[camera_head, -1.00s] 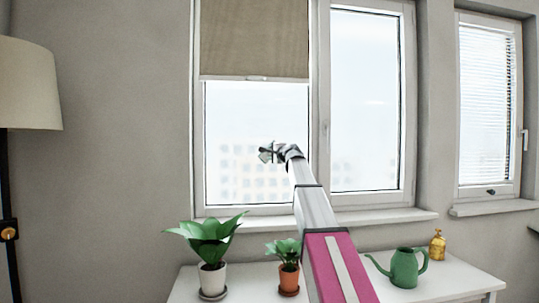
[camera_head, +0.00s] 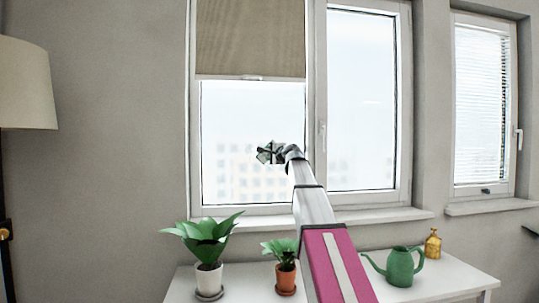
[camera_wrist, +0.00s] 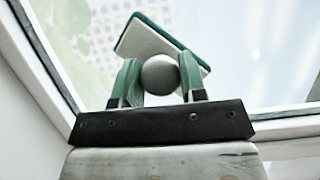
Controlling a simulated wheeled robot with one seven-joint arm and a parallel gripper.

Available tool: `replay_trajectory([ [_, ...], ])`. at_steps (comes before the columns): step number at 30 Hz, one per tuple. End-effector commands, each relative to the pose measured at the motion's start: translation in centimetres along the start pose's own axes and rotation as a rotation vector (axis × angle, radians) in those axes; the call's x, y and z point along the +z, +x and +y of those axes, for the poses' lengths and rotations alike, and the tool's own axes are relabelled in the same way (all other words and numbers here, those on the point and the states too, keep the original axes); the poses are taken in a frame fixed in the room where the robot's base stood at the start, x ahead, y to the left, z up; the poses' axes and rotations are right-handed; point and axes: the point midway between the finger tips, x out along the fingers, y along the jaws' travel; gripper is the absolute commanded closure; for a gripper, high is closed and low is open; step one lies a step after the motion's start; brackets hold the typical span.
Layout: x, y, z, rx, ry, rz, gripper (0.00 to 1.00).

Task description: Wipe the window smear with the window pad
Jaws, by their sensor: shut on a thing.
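My gripper (camera_head: 268,153) is raised in front of the lower left window pane (camera_head: 230,115). In the wrist view its two green fingers (camera_wrist: 160,74) are shut on the round grey knob of the window pad (camera_wrist: 155,42). The pad is a flat pale block with a dark green layer, tilted in the picture, close to the glass. Whether it touches the glass I cannot tell. In the head view the pad is small and partly merged with the gripper. I cannot make out the smear clearly; pale blurred buildings show through the glass.
A brown blind (camera_head: 250,38) covers the upper left pane. Below the window stand a white table (camera_head: 450,284), two potted plants (camera_head: 208,245) (camera_head: 284,262), a green watering can (camera_head: 400,268) and a yellow bottle (camera_head: 433,244). A lamp (camera_head: 25,85) stands left.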

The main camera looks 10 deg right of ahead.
Motion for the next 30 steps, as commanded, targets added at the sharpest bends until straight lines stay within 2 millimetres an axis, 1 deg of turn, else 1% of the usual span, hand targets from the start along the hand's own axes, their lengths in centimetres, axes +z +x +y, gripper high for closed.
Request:
replay_trajectory([
  [10, 0.1, -0.2, 0.0, 0.000, 0.000, 0.000, 0.80],
  [21, 1.1, -2.7, 0.0, -0.001, -0.001, 0.001, 0.80],
  [30, 1.1, -2.8, 0.0, 0.000, -0.001, 0.000, 0.80],
])
